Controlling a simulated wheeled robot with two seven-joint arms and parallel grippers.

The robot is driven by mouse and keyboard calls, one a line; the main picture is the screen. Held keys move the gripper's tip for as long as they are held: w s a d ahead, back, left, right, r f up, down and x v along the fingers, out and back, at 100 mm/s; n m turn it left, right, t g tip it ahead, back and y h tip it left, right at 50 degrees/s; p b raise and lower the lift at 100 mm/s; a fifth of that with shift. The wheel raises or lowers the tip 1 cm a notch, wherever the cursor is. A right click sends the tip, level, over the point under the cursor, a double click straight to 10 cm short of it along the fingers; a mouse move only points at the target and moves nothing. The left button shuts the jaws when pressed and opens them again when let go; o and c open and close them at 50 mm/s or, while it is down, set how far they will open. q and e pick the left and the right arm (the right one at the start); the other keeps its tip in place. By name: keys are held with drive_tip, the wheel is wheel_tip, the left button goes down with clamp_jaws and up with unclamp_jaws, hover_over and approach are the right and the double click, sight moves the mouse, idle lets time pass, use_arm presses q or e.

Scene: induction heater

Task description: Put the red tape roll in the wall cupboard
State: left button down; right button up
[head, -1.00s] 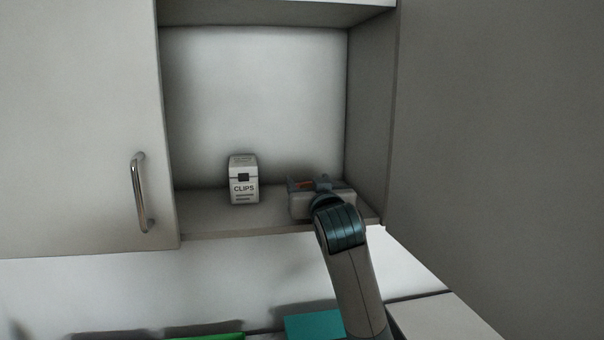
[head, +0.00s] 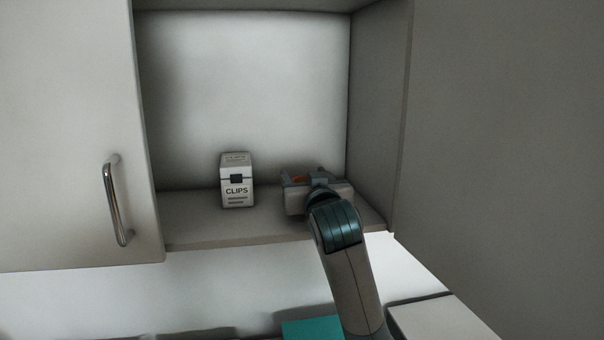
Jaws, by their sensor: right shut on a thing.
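My right gripper (head: 308,179) is inside the cupboard, low over the shelf and right of the clips box. It is shut on the red tape roll (head: 301,179). I cannot tell whether the roll touches the shelf. My left gripper is not in view.
A white clips box (head: 237,181) stands upright on the shelf, just left of my right gripper. A closed door with a metal handle (head: 117,200) is at left. A grey panel (head: 505,130) fills the right side. A teal object (head: 312,329) lies below.

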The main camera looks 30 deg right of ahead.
drive_tip(key=shift+f, duration=0.1)
drive_tip(key=shift+s+a, duration=0.15)
drive_tip(key=shift+s, duration=0.2)
drive_tip(key=o, duration=0.9)
drive_tip(key=shift+o, duration=1)
drive_tip(key=shift+w, duration=0.1)
drive_tip(key=shift+s+b, duration=0.4)
drive_tip(key=shift+s, duration=0.05)
drive_tip(key=b+v, duration=0.4)
drive_tip(key=v, duration=0.6)
drive_tip(key=shift+s+a+b, duration=0.1)
drive_tip(key=shift+b, duration=0.2)
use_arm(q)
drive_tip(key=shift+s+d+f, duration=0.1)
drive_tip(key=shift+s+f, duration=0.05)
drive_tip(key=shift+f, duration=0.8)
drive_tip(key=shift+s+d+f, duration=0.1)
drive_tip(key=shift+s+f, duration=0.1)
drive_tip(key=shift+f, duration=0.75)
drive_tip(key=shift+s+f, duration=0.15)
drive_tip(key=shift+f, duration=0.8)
use_arm(e)
drive_tip(key=shift+s+a, duration=0.1)
drive_tip(key=shift+s, duration=0.3)
